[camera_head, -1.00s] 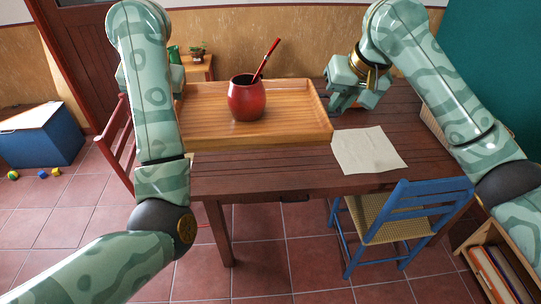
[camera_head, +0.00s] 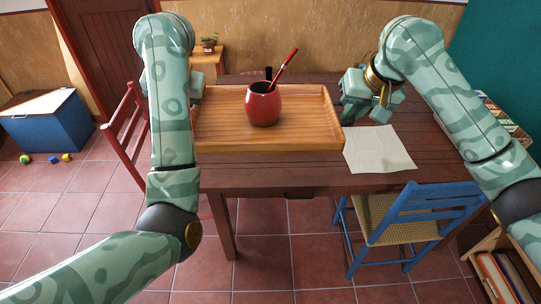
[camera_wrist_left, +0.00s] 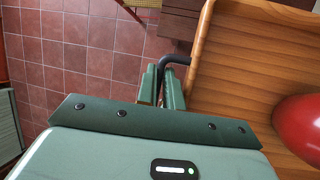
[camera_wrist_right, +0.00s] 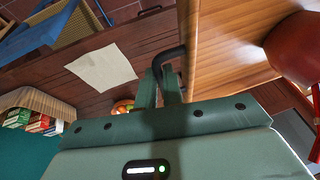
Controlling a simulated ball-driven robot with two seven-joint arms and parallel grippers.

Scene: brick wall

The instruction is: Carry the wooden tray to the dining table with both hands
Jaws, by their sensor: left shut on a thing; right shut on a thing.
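The wooden tray (camera_head: 305,132) is level over the dark dining table (camera_head: 270,177) in the head view; any gap beneath it is hard to judge. A red pot (camera_head: 263,104) with a red stick in it stands upright on the tray. My left gripper (camera_wrist_left: 163,84) is shut on the tray's dark handle (camera_wrist_left: 176,60) in the left wrist view; my arm mostly hides it in the head view. My right gripper (camera_wrist_right: 161,84) is shut on the opposite handle (camera_wrist_right: 171,54); it also shows at the tray's right side in the head view (camera_head: 352,110).
A pale paper sheet (camera_head: 378,149) lies on the table right of the tray. A blue chair (camera_head: 400,220) stands at the front right, a red chair (camera_head: 125,125) at the left. A basket of cartons (camera_head: 503,118) is at the right.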

